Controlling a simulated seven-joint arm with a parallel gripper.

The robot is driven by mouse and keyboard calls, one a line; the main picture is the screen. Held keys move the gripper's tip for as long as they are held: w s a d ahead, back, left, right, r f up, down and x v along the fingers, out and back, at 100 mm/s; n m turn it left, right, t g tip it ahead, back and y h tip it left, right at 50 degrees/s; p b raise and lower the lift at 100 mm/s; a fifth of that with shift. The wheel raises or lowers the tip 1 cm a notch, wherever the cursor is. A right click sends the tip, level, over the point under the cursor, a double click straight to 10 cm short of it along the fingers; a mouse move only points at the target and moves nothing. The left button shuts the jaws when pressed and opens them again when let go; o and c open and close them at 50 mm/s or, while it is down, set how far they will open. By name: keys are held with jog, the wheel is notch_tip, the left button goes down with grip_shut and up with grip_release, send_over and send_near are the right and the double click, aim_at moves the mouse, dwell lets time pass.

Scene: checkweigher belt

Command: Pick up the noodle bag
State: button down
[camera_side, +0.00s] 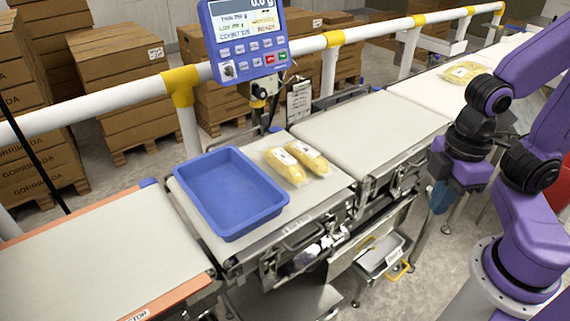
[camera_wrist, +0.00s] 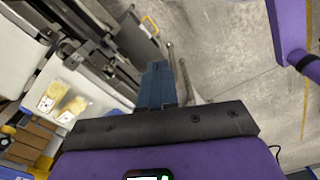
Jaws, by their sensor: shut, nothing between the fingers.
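Two yellow noodle bags with white labels lie side by side on the pale belt, just right of the blue tray: the left bag (camera_side: 285,165) and the right bag (camera_side: 308,157). They also show small at the left of the wrist view, as one bag (camera_wrist: 54,91) and the other (camera_wrist: 73,108). Another yellow bag (camera_side: 462,72) lies on the far belt at upper right. My gripper (camera_side: 438,199) hangs right of the belts, well away from all the bags. In the wrist view its blue fingers (camera_wrist: 155,82) are together and empty, above the floor.
The blue tray (camera_side: 228,232) looks empty and sits on the same belt section. A display (camera_side: 245,40) on a post stands behind. A white rail with yellow joints (camera_side: 180,82) runs behind the belts. The middle belt (camera_side: 370,125) is clear.

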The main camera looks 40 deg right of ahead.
dwell(0.3)
jog(key=c, duration=0.6)
grip_release()
